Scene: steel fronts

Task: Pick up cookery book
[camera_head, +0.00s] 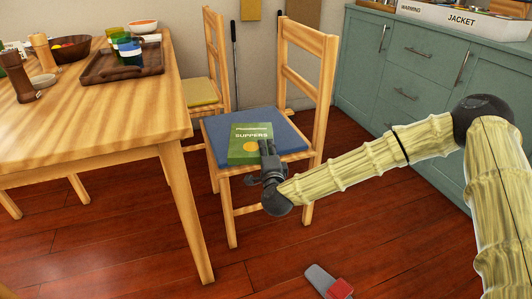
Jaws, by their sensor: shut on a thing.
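The cookery book (249,141) is green with the word "SUPPERS" and a yellow disc on its cover. It lies over the blue seat pad of a wooden chair (317,89); I cannot tell whether it touches the pad. My gripper (266,153) is at the book's lower right edge, shut on it. The fingertips are small and partly hidden against the book.
A wooden table (110,122) with a dark tray (123,68), cups and bowls stands at the left. A second chair (214,62) is behind. Green cabinets (408,77) line the right. A grey and red object (328,283) lies on the floor.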

